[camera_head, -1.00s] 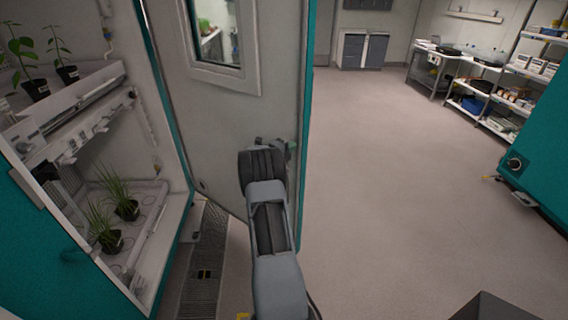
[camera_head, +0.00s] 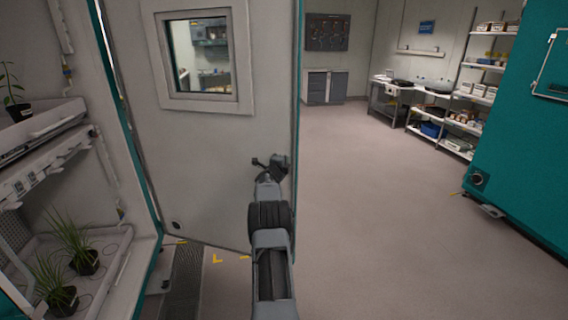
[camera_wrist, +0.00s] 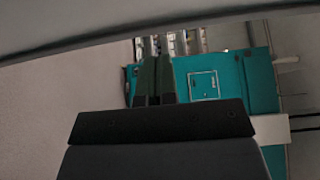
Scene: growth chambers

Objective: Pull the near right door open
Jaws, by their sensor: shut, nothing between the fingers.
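The chamber door (camera_head: 190,165) stands swung open in the head view, its grey inner face with a small window (camera_head: 197,62) toward me. The open chamber is to its left, with potted plants inside. My gripper (camera_head: 270,162) is at the inner face close to the door's free edge, at about mid-height. I cannot tell whether it touches the door. In the wrist view my gripper's fingers (camera_wrist: 152,80) are together with nothing between them. The door's outer face and its handle are hidden in the head view.
A teal chamber (camera_head: 530,150) stands at the right. Shelves with boxes (camera_head: 470,105) and a bench (camera_head: 390,95) are at the back right. The floor (camera_head: 385,200) between the door and the right chamber is clear. A floor grate (camera_head: 180,285) lies below the door.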

